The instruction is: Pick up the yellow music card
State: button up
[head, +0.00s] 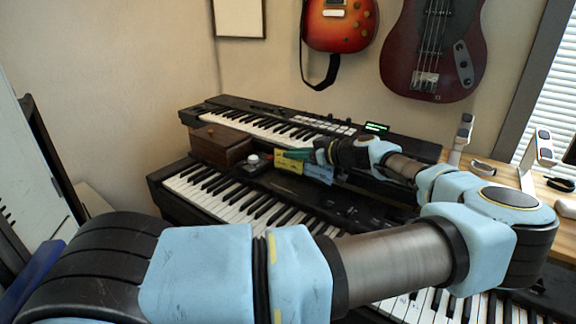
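The yellow music card (287,167) stands on the lower keyboard's top panel, in front of the upper keyboard. A blue card (319,172) stands just to its right. My gripper (292,154) reaches in from the right, its dark hand over the blue card and its green tips at the yellow card's upper edge. The tips overlap the card in the picture; I cannot tell whether they touch it. They are too small to show whether they are open or shut.
A brown wooden box (221,145) and a small device with a white knob (252,161) stand left of the cards. The upper keyboard (262,127) is close behind, and the lower keyboard (205,191) lies in front. Guitars (433,45) hang on the wall.

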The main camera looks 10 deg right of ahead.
jog(key=shift+w+a+f, duration=0.1)
jog(key=shift+w+a, duration=0.05)
jog(key=shift+w, duration=0.05)
grip_shut()
dwell(1.3)
